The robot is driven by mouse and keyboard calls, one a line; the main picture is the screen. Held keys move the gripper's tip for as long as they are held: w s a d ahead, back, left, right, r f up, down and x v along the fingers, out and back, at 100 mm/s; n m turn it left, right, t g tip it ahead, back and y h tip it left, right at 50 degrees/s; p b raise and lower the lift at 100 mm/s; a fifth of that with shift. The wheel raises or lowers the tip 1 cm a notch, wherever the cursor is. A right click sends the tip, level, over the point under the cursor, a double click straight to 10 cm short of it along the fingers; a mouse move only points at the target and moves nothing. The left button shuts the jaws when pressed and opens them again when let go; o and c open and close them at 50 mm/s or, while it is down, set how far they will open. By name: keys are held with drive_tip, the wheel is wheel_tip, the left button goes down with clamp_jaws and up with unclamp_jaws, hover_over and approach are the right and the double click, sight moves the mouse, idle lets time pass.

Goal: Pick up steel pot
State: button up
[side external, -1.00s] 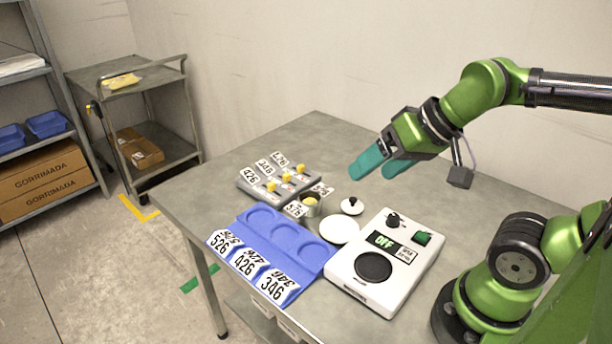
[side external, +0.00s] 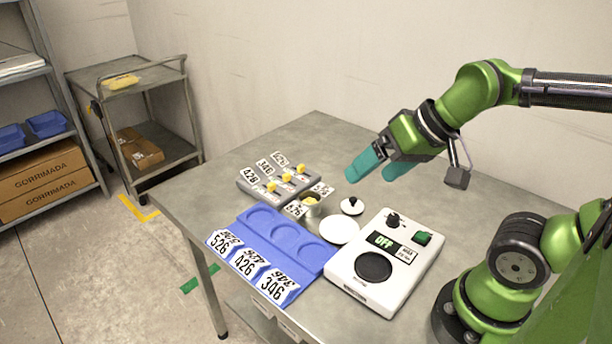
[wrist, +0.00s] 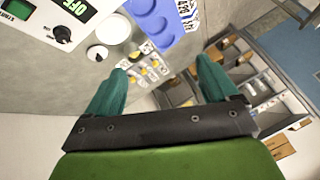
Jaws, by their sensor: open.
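The small steel pot (side external: 311,206) stands upright on the metal table, with something yellow inside its open top. It looks small in the wrist view (wrist: 147,48), up the picture between my fingertips. Number cards stand close beside it. A white lid with a black knob (side external: 352,206) lies just to its right, apart from it. My gripper (side external: 371,174) is open and empty, with teal fingers, in the air above and to the right of the pot. Both fingers also show in the wrist view (wrist: 164,63). Nothing touches the fingers.
A blue tray (side external: 284,248) with round recesses and number cards lies in front of the pot. A white round plate (side external: 340,230) and a white scale reading OFF (side external: 344,275) are nearby. A grey block with yellow-topped pieces (side external: 249,190) stands behind. The table's back is clear.

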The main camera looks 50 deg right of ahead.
drive_tip(key=w+d+f+m+g, duration=0.1)
drive_tip(key=w+f+g, duration=0.1)
drive_tip(key=w, duration=0.3)
drive_tip(key=w+d+f+m+g, duration=0.1)
drive_tip(key=w+d+g, duration=0.1)
drive_tip(key=w, duration=0.4)
drive_tip(key=m+g+h, duration=0.2)
drive_tip(key=m+g, duration=0.1)
drive_tip(key=m, duration=0.4)
hover_over(310, 200)
wheel_tip(310, 200, down, 4)
drive_tip(key=shift+m, duration=0.3)
wheel_tip(310, 200, down, 16)
drive_tip(key=shift+a+f, duration=0.1)
drive_tip(key=shift+f, duration=0.1)
